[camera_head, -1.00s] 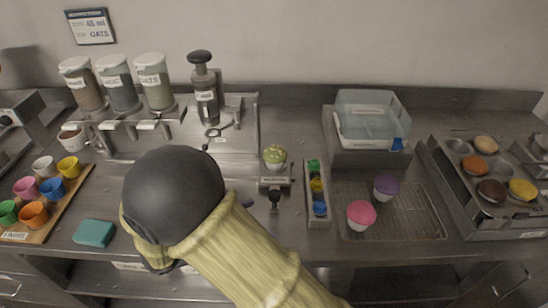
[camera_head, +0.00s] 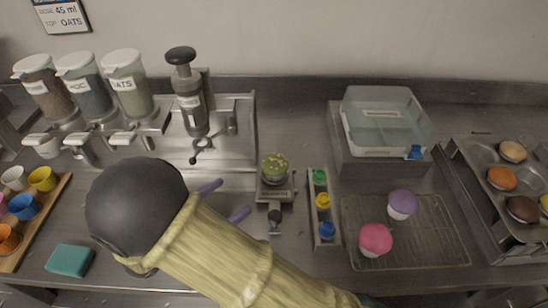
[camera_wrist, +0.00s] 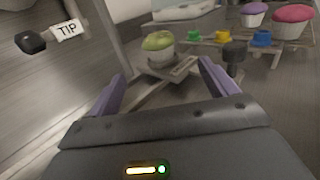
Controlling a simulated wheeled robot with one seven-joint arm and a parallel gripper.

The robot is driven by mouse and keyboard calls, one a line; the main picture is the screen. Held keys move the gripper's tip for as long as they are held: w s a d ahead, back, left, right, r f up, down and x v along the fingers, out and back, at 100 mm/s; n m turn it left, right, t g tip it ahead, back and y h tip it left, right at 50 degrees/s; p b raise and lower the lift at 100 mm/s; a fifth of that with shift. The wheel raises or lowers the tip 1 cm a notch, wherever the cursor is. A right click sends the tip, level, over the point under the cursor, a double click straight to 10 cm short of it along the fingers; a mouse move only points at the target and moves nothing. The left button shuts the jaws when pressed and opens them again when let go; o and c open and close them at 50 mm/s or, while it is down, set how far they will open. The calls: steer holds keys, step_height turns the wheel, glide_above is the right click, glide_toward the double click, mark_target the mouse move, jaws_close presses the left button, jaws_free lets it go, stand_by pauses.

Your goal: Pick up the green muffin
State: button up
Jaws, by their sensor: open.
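The green muffin (camera_head: 274,166) sits in a pale cup on a small metal stand in the middle of the counter. It also shows in the wrist view (camera_wrist: 158,42), upright, beyond and between my fingers. My gripper (camera_head: 226,200) has two purple fingers, spread apart with nothing between them. In the head view the fingers are left of the muffin and its stand, not touching it. The wrist view (camera_wrist: 163,90) also shows them wide apart. My dark wrist and pale arm hide part of the counter at front left.
Right of the muffin is a rack (camera_head: 311,232) with green, yellow and blue pieces. Pink (camera_head: 375,238) and purple (camera_head: 402,203) muffins stand on a wire grid. A tall dispenser (camera_head: 190,100) stands back left. A teal block (camera_head: 70,260) lies front left.

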mark_target(265, 172)
steer(key=shift+w, duration=0.3)
steer(key=shift+s, duration=0.3)
steer(key=p+x, duration=0.1)
steer(key=x, duration=1.1)
steer(key=shift+w, duration=0.15)
steer(key=x, duration=0.5)
steer(key=shift+w+r+p, duration=0.15)
steer(key=shift+w+p, duration=0.05)
steer(key=shift+p, duration=0.2)
steer(key=c, duration=0.8)
